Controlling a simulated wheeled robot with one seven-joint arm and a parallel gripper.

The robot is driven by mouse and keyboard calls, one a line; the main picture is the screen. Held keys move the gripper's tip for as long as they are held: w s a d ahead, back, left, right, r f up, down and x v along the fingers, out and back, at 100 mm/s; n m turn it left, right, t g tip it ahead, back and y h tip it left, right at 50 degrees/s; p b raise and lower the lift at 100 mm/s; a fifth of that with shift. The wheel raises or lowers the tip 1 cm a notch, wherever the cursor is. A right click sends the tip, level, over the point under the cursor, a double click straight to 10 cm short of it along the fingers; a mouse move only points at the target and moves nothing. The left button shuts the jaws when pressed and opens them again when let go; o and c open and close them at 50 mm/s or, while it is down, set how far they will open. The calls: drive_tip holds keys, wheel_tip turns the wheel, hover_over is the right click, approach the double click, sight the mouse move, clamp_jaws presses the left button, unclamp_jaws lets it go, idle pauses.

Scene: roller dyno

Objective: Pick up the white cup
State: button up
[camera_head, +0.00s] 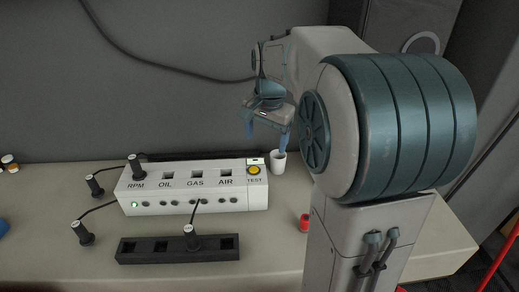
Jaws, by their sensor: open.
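The white cup (278,163) stands upright on the table, just right of the white panel's yellow button. My gripper (266,142) is above it and slightly to its left, fingers pointing down. The blue fingers are spread apart with nothing seen between them. The right fingertip is close to the cup's rim; I cannot tell whether it touches. My arm fills the right side of the view.
A white panel (190,207) with sockets and a TEST button stands left of the cup. Black plugs with cables (84,234) lie around it. A black socket strip (136,250) lies in front. A small red object (304,223) stands on the table (275,258).

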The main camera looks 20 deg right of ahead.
drive_tip(key=w+d+f+m+g, duration=0.1)
drive_tip(key=w+d+f+m, duration=0.4)
drive_tip(key=w, duration=0.4)
drive_tip(key=m+b, duration=0.2)
drive_tip(key=m, duration=0.2)
approach(278, 161)
drive_tip(key=w+d+r, duration=0.1)
drive_tip(key=w+d, duration=0.1)
drive_tip(key=w, duration=0.1)
drive_tip(key=shift+m+g, duration=0.3)
drive_tip(key=shift+g, duration=0.1)
wheel_tip(278, 161, down, 8)
drive_tip(key=shift+w+a+p, duration=0.1)
drive_tip(key=shift+w+p, duration=0.1)
drive_tip(key=shift+p, duration=0.3)
drive_tip(key=shift+a+f+p, duration=0.15)
drive_tip(key=shift+f+p, duration=0.25)
drive_tip(key=shift+f, duration=0.95)
drive_tip(key=shift+a+f+p, duration=0.15)
drive_tip(key=shift+f+p, duration=0.2)
drive_tip(key=shift+f, duration=1.05)
drive_tip(key=c, duration=1)
